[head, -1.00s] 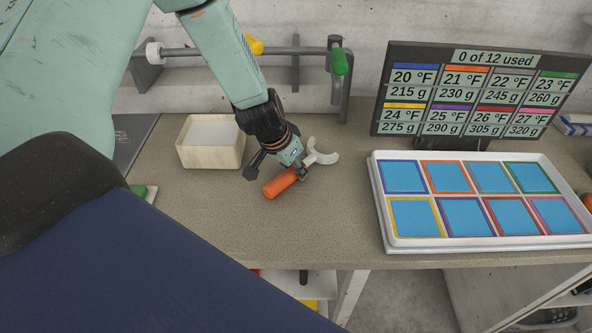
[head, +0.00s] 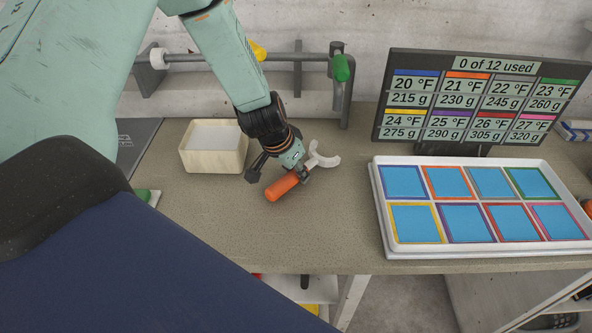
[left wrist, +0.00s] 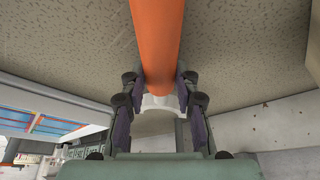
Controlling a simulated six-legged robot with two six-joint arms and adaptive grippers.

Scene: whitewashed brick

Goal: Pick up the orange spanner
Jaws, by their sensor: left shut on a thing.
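The orange spanner (head: 283,186) has an orange handle and a pale, open curved jaw. In the head view it is at my left gripper (head: 302,175), near the middle of the worktop, with its jaw end pointing to the upper right. My left gripper is shut on it. In the left wrist view the orange handle (left wrist: 157,40) runs between the two fingers (left wrist: 160,102), with the pale head part just beyond. I cannot tell whether the spanner is clear of the worktop. My right gripper is not in view.
A pale open box (head: 214,160) stands left of the gripper. A white tray (head: 383,222) with several colour-framed blue squares lies at the right, before a dark display board (head: 480,98). A rail (head: 240,54) with coloured handles runs behind. The worktop's front middle (head: 300,235) is clear.

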